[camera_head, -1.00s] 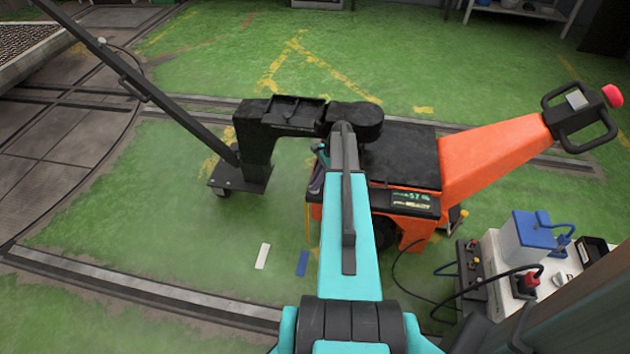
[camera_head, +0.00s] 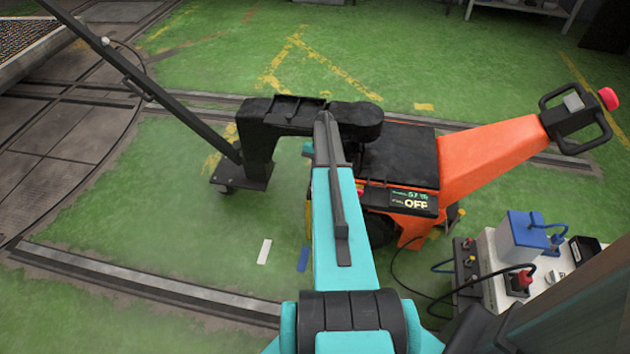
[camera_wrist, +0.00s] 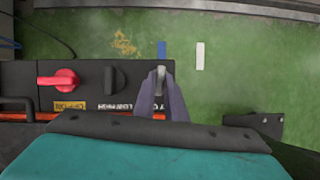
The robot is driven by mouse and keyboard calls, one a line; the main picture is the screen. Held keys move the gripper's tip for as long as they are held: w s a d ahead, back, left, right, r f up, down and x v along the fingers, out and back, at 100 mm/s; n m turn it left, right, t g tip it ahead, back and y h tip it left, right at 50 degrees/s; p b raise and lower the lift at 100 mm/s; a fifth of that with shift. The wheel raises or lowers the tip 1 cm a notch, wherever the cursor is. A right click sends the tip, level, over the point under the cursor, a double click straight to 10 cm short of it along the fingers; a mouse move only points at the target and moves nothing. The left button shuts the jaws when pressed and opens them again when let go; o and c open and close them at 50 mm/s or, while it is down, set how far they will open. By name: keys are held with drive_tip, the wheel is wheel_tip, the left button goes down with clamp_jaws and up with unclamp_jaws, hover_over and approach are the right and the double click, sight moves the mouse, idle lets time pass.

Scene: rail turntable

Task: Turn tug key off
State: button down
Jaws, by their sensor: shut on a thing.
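The orange tug (camera_head: 490,155) stands right of centre in the head view. Its small display (camera_head: 411,200) reads OFF in pale letters. In the wrist view, its dark panel (camera_wrist: 85,98) carries a red switch (camera_wrist: 60,80) and a black knob (camera_wrist: 115,80). My gripper (camera_wrist: 160,78) is at the panel's right end, beside the black knob, with its jaws shut on the key. In the head view my arm hides the gripper.
A black coupling arm with a caster foot (camera_head: 240,178) and a long dark bar (camera_head: 130,80) extend left from the tug. A charger with a blue box (camera_head: 522,236) and cables stands at the lower right. Green floor lies open at the left front.

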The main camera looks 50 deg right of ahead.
drive_tip(key=shift+s+a+n+g, duration=0.1)
drive_tip(key=shift+s+n+g, duration=0.2)
drive_tip(key=shift+n, duration=0.3)
drive_tip(key=shift+f, duration=0.1)
drive_tip(key=c, duration=1.8)
unclamp_jaws()
drive_tip(key=shift+w, duration=0.15)
drive_tip(key=v, duration=1.4)
drive_tip(key=shift+a, duration=0.15)
